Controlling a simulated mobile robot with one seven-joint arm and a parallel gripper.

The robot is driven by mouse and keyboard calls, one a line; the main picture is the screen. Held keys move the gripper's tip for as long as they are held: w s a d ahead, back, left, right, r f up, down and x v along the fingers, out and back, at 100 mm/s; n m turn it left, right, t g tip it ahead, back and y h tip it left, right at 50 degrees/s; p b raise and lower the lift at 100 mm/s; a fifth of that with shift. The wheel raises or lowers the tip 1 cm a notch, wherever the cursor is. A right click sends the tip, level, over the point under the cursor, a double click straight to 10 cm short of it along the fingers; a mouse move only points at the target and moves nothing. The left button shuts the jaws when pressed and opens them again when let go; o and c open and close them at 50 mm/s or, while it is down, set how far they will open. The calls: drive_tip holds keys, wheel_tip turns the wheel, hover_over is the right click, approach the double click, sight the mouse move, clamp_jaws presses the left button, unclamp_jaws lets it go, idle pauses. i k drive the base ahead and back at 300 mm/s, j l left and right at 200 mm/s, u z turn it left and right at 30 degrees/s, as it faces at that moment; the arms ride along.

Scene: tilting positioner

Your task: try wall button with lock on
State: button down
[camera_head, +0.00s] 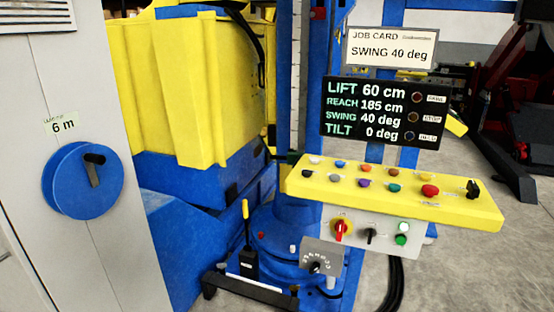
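A yellow control panel (395,192) carries several coloured buttons and a red mushroom button (429,190). A black switch (472,189) stands at its right end. Below it, a grey box holds a red rotary switch (341,229) on a yellow plate, a black knob (370,235), a white button (404,227) and a green button (401,239). The labels are too small to read, so I cannot tell which control is the lock or the wall button. My gripper is not in view.
A black display (384,112) reads lift 60 cm, reach 185 cm, swing 40 deg, tilt 0 deg. A job card (390,48) says swing 40 deg. A blue wheel (82,181) is on a grey cabinet. A yellow-handled lever (246,225) and dial box (321,258) stand low.

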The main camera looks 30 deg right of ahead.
sight(365, 167)
drive_tip(key=z, duration=1.45)
